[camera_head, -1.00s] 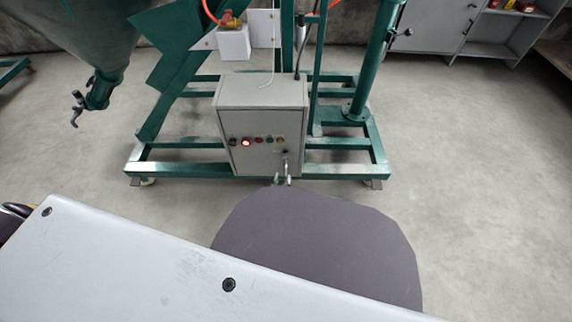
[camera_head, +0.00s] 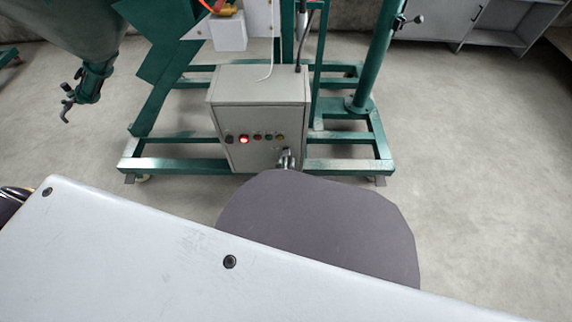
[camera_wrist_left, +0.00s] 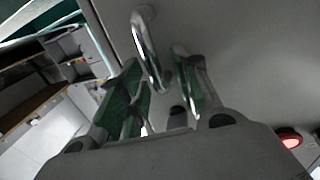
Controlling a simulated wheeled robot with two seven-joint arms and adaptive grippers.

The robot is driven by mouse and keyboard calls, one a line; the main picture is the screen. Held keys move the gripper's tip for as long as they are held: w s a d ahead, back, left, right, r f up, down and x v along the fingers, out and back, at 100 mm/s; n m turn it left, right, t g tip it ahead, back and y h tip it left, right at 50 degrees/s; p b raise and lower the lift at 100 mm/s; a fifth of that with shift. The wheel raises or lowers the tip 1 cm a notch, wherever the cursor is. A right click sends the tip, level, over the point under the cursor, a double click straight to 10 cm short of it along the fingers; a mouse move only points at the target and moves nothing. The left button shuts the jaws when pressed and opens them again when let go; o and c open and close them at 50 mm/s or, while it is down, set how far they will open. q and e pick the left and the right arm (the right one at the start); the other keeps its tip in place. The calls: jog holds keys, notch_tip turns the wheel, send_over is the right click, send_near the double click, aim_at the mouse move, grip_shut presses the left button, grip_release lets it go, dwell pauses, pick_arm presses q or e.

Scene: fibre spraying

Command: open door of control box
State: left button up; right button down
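The control box (camera_head: 258,95) is a light grey cabinet on the green frame. Its shut front door (camera_head: 247,160) carries a row of buttons and a lit red lamp (camera_head: 244,140). My left gripper (camera_head: 286,160) is at the door's lower right and hides most of the handle there. In the left wrist view the curved metal handle (camera_wrist_left: 147,45) stands out from the door (camera_wrist_left: 235,50). The open fingers of my left gripper (camera_wrist_left: 158,72), with green inner pads, lie on either side of the handle. I see no clear grip on it. My right gripper is not in view.
The green frame (camera_head: 185,165) surrounds the box, with a post (camera_head: 378,60) on its right. A grey cabinet (camera_head: 430,25) stands at the back right. The floor (camera_head: 480,160) on the right is clear.

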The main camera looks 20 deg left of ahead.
pick_arm(q)
grip_shut()
jog(key=shift+s+d, duration=0.15)
jog(key=shift+s, duration=0.1)
